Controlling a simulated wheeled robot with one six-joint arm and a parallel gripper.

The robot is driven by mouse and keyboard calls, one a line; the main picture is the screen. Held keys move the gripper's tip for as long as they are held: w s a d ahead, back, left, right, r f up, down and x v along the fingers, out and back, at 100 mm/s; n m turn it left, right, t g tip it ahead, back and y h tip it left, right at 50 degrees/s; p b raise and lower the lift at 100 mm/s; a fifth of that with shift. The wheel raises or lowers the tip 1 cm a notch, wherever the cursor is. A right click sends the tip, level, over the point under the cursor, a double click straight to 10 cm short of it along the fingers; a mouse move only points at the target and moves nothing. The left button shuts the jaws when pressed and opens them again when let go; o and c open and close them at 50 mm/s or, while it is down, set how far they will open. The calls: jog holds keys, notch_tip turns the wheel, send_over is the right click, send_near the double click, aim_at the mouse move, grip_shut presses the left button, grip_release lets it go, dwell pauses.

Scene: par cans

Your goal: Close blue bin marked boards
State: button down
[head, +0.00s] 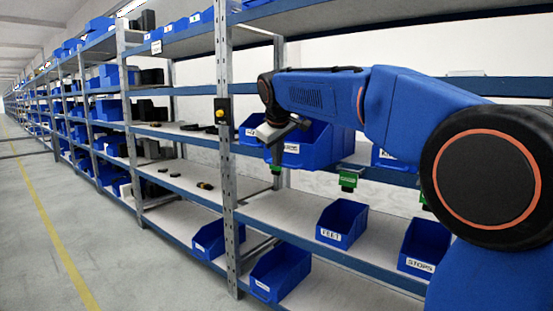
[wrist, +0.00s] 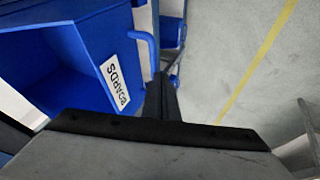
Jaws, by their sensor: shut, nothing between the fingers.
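A bent blue bar (wrist: 150,48) sticks out beside the label. My gripper (wrist: 163,92) is shut and empty, its dark fingers just right of the label and close to the bar; I cannot tell if they touch. In the head view my gripper (head: 274,150) is in front of blue bins on the middle shelf; no BOARDS label is readable there.
Blue bins marked FEET (head: 340,222) and STOPS (head: 422,245) stand on the lower shelf. A metal rack post (head: 226,150) rises left of my gripper. Green pieces (head: 348,178) hang under the shelf. The aisle floor (head: 35,230) at left is clear.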

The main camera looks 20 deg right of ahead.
jog(key=w+d, duration=0.3)
jog(key=d, duration=0.2)
jog(key=w+d, duration=0.4)
jog(key=d, duration=0.1)
jog(key=w+d, duration=0.4)
jog(key=d, duration=0.1)
jog(key=shift+w+d, duration=0.1)
jog(key=shift+d, duration=0.05)
jog(key=shift+s+a, duration=0.3)
jog(key=shift+a, duration=0.1)
jog(key=shift+s+a+r, duration=0.25)
jog(key=shift+s+a, duration=0.2)
jog(key=shift+a, duration=0.15)
jog(key=shift+s+a+r, duration=0.2)
jog(key=shift+s+a, duration=0.2)
jog(key=shift+a, duration=0.15)
jog(key=v, duration=1)
